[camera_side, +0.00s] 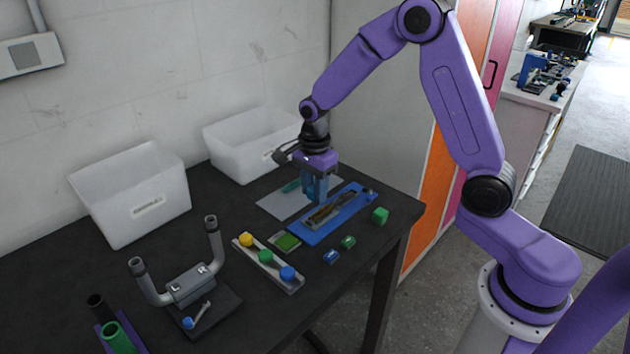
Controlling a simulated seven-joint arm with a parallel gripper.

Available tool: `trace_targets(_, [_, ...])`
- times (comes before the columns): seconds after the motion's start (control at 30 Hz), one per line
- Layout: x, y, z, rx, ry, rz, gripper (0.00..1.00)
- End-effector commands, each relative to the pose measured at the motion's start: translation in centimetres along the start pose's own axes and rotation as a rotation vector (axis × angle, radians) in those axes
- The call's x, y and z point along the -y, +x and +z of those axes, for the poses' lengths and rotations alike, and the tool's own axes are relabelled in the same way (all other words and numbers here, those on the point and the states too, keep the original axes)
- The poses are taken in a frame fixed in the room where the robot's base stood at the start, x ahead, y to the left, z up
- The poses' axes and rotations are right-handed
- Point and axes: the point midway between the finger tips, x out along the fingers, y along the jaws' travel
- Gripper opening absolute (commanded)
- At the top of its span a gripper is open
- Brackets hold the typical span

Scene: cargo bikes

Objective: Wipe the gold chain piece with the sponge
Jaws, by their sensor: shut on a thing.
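A blue tray (301,239) lies on the dark table and bears a narrow brownish-gold strip (328,213), which looks like the chain piece. My gripper (317,201) points down at the tray's back edge, close to the strip. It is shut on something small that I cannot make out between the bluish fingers. Whether it touches the strip cannot be told from this view. A flat green pad (288,242) lies in a small pale holder left of the tray. I cannot tell whether this pad or the held thing is the sponge.
A grey sheet (272,206) with a teal piece (291,186) lies behind the tray. Green (380,215) and blue (331,257) blocks lie in front. A strip with coloured knobs (292,287), a handlebar stand (192,286) and two white bins (137,220) (222,160) stand leftward and behind.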

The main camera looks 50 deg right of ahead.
Motion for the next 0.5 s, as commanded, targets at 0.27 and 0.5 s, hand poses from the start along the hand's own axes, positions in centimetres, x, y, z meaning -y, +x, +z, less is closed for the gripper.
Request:
trace_targets(0.27, [0.0, 2.6, 0.0, 0.0, 0.0, 0.001, 0.11])
trace_targets(0.5, [0.0, 5.0, 0.0, -0.001, -0.001, 0.003, 0.11])
